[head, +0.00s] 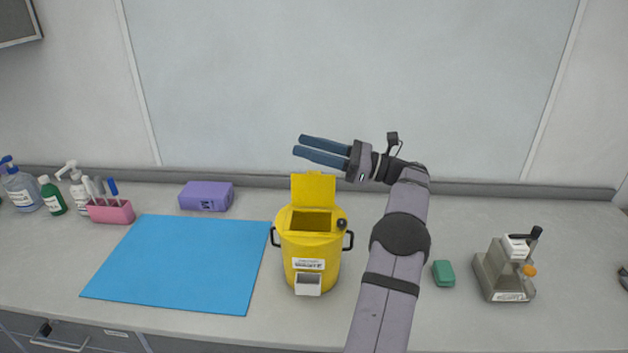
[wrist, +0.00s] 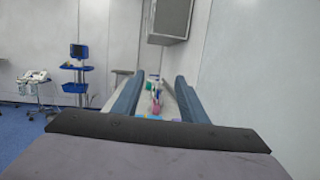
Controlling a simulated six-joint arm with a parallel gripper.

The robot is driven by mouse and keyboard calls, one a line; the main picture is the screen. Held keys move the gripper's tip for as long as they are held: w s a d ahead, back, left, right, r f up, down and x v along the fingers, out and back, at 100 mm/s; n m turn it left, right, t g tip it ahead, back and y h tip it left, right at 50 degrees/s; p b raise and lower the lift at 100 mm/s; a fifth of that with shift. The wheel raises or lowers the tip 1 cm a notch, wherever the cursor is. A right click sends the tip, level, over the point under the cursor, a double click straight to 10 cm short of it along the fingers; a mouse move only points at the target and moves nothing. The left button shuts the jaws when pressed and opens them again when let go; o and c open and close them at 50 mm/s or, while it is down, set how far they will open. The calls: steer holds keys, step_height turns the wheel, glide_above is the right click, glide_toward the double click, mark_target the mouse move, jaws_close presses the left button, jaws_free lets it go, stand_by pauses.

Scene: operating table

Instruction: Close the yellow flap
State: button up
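A yellow bin (head: 310,250) stands on the counter at the middle in the head view. Its yellow flap (head: 313,189) stands upright at the back of the opening, so the dark opening shows. My gripper (head: 297,145) is above and behind the flap, its blue fingers pointing left and apart from the flap. The fingers are parted with nothing between them. In the wrist view my gripper (wrist: 155,97) also shows both fingers spread, and the bin is not seen there.
A blue mat (head: 180,262) lies left of the bin. A green block (head: 443,273) and a grey device (head: 503,272) are at the right. The wall is close behind.

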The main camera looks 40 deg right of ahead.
mark_target(313, 172)
steer(key=s+d+f+m+t+y+b, duration=0.15)
steer(key=s+d+f+b, duration=0.35)
steer(key=f, duration=0.5)
steer(key=shift+s+r+p+x, duration=0.1)
steer(key=shift+p+x, duration=0.9)
steer(key=shift+x, duration=0.35)
steer(key=shift+s+r+p+x, duration=0.1)
steer(key=shift+s+p+x, duration=0.05)
steer(key=shift+p+x, duration=1)
steer(key=shift+x, duration=1.05)
steer(key=shift+a+f, duration=0.1)
steer(key=shift+f, duration=0.05)
jaws_close()
